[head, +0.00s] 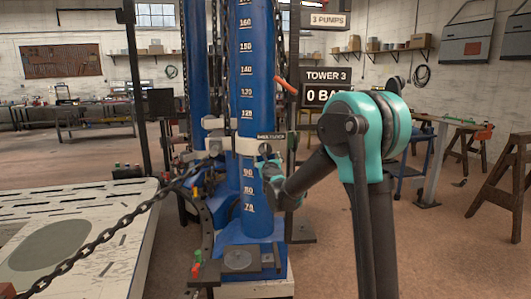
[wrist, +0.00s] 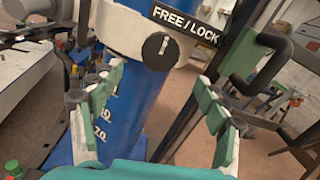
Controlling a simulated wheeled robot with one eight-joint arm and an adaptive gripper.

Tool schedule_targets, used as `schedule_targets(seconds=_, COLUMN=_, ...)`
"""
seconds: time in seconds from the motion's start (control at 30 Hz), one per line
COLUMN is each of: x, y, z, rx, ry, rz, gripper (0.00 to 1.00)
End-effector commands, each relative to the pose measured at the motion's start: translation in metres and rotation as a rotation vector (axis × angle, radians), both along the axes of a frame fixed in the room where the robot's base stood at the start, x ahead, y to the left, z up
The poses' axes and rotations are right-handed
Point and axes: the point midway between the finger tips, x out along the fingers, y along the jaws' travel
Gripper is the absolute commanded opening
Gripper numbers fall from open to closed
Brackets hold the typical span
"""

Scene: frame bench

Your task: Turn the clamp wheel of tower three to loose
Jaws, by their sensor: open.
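A slack black chain (head: 105,237) crosses the left front above a pale slotted table (head: 60,235). An orange-red handle (head: 286,85) sticks out right of the tower. Wooden trestles (head: 497,175) stand at the right. Open floor (head: 440,250) lies at the right front.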

Motion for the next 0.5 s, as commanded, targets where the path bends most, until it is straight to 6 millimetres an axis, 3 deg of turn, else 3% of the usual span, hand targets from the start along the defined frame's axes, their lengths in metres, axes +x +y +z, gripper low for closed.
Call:
schedule_targets(seconds=0.3, x=0.062, y=0.006, z=0.000, rx=-0.001, ry=0.000, rz=0.000, gripper=0.75)
schedule_targets(seconds=0.5, x=0.088, y=0.009, z=0.000, rx=-0.002, ry=0.000, rz=0.000, gripper=0.75)
